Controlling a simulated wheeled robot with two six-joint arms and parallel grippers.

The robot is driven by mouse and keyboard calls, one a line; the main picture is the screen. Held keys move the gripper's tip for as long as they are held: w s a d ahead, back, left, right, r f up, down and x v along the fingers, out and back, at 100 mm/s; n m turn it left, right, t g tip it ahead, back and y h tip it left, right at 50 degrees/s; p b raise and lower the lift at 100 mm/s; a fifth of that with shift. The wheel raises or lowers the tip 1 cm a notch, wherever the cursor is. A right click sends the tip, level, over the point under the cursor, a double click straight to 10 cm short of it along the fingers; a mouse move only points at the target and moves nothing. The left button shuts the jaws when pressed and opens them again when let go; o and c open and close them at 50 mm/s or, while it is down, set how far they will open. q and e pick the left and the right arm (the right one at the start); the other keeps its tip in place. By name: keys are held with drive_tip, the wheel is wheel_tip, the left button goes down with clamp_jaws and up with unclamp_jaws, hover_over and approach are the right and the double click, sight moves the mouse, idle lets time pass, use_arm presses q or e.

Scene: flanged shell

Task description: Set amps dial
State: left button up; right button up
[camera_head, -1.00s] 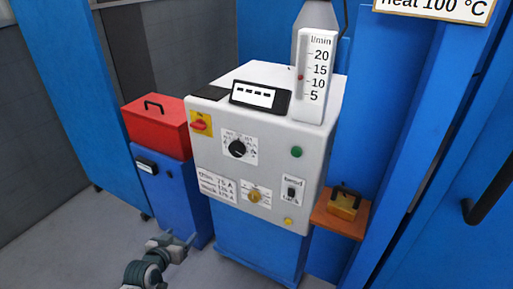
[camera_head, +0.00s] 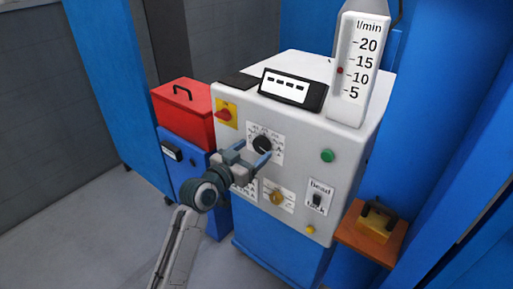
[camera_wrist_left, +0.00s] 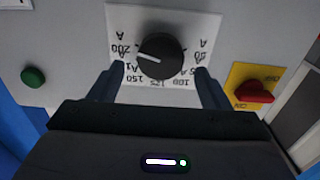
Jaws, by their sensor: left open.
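The amps dial is a black round knob (camera_head: 262,145) on a white scale plate on the front of the white machine. In the left wrist view the knob (camera_wrist_left: 160,56) has a white pointer line, and the scale around it appears upside down with marks such as 100, 125, 150 and 200. The pointer lies towards the side with 200. My left gripper (camera_head: 250,152) is in front of the plate. In the left wrist view its two open fingers (camera_wrist_left: 162,80) stand on either side of the knob's lower part; whether they touch it I cannot tell. My right gripper is not in view.
The machine's front also carries a red switch on yellow (camera_head: 224,114), a green button (camera_head: 327,156), a yellow knob (camera_head: 277,198) and a bead/tack switch (camera_head: 317,201). A flow gauge (camera_head: 357,75) stands on top. A red box (camera_head: 184,112) is at left, a wooden shelf (camera_head: 355,238) at right.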

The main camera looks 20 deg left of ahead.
use_arm(q)
drive_tip(key=shift+x, duration=1.15)
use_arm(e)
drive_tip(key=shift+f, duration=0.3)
use_arm(q)
drive_tip(key=c, duration=1)
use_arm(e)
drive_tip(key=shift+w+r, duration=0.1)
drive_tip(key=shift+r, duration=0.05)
use_arm(q)
drive_tip(key=n+p, duration=0.5)
drive_tip(key=n, duration=0.1)
drive_tip(key=shift+a, duration=0.15)
drive_tip(key=shift+n+p, duration=0.45)
drive_tip(key=shift+n, duration=0.05)
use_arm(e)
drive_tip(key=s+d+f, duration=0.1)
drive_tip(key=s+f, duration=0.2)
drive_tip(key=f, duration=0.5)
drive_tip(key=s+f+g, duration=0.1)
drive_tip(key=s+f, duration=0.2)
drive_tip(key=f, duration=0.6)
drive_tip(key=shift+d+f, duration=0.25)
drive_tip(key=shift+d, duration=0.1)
